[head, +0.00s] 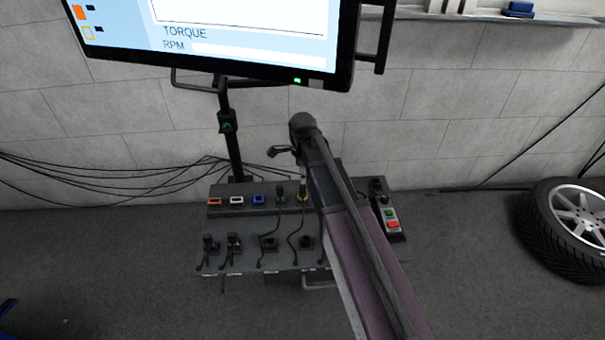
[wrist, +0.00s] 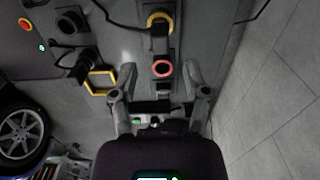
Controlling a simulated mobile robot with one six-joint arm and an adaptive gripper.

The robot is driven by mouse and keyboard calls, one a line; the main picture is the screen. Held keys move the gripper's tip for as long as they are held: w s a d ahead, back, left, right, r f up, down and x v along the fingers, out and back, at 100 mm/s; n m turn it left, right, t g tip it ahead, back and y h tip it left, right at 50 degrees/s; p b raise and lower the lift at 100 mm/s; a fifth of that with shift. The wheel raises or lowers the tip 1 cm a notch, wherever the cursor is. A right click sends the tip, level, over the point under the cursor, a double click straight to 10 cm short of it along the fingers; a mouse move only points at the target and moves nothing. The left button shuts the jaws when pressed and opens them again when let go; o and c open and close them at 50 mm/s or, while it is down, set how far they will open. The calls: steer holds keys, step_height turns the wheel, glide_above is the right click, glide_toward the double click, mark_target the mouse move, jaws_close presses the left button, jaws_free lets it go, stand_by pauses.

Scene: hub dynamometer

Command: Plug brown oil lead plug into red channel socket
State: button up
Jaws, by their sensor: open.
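In the wrist view my gripper (wrist: 158,80) is open, with one finger on each side and nothing held between them. A red-ringed round socket (wrist: 162,68) shows between the fingertips, on the console. In the head view my arm covers that part of the console, and I cannot make out the gripper. Dark plugs with leads stand in the front row (head: 268,243) in the head view. I cannot tell which plug is the brown oil one. A dark plug (wrist: 84,66) beside a yellow hexagonal ring shows left of the gripper in the wrist view.
A yellow-ringed socket (wrist: 160,20) holds a dark plug. Orange (head: 214,202), white (head: 237,200) and blue (head: 258,200) sockets look empty. A button box (head: 391,219) stands right of my arm. A monitor (head: 220,45) hangs above; a wheel (head: 570,220) lies at right.

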mark_target(303, 188)
steer(key=shift+f+b, duration=3.2)
steer(key=shift+f, duration=0.3)
steer(key=shift+c, duration=0.2)
jaws_close()
steer(key=shift+r, duration=0.15)
steer(key=shift+r+p, duration=1.8)
steer(key=shift+p, duration=0.15)
steer(key=shift+r, duration=0.15)
